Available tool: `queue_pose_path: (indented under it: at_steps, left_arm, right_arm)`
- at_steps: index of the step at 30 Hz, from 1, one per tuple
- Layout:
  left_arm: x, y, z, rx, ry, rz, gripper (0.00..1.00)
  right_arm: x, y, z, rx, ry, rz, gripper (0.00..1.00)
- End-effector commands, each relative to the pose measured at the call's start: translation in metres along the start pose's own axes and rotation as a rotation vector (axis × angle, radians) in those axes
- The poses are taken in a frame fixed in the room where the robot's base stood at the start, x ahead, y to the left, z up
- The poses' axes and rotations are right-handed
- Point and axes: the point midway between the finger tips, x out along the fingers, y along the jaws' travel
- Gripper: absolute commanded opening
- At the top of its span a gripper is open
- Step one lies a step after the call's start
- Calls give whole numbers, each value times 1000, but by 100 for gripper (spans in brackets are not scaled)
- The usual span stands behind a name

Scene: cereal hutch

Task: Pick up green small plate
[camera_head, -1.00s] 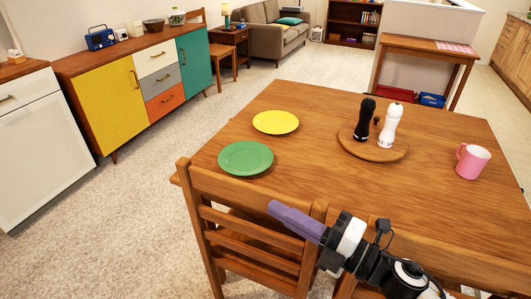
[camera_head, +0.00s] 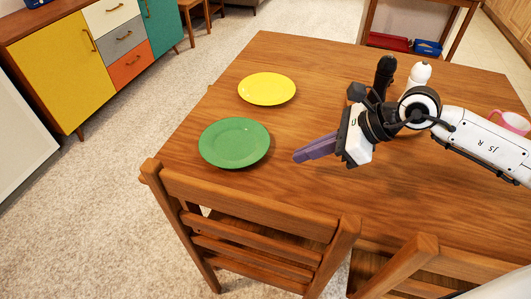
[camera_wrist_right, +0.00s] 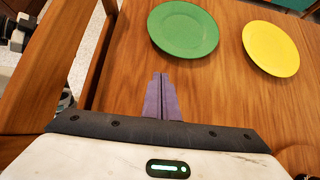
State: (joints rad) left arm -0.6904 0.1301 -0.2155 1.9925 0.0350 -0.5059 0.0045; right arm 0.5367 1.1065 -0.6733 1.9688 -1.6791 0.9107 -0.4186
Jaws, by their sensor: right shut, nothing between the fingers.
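The green small plate (camera_head: 234,143) lies flat on the wooden table near its left edge. It also shows at the top of the right wrist view (camera_wrist_right: 184,29). My right gripper (camera_head: 296,157) is over the table, to the right of the green plate and apart from it. In the right wrist view its purple fingers (camera_wrist_right: 161,77) are together and hold nothing, pointing toward the plate's near side. My left gripper is in neither view.
A yellow plate (camera_head: 267,89) lies behind the green one. Black (camera_head: 384,72) and white (camera_head: 418,76) mills stand behind my right arm, and a pink mug (camera_head: 511,122) is partly hidden at the right. Chair backs (camera_head: 250,205) line the table's near edge.

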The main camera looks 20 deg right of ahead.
Motion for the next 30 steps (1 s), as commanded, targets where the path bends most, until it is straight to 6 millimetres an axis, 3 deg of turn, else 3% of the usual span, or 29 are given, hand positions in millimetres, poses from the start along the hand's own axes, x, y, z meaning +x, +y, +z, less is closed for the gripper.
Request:
queue_pose_path:
  at_steps: [6,10,12,19,30]
  left_arm:
    - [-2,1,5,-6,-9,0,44]
    - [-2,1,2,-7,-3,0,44]
    - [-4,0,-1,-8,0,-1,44]
    - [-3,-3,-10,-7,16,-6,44]
    - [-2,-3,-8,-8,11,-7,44]
  right_arm:
    - [49,2,2,4,-3,5,0]
    - [74,1,4,3,-5,3,0]
    - [80,1,15,2,-6,2,0]
    - [95,0,28,3,-3,1,0]
    - [97,0,29,4,-2,0,0]
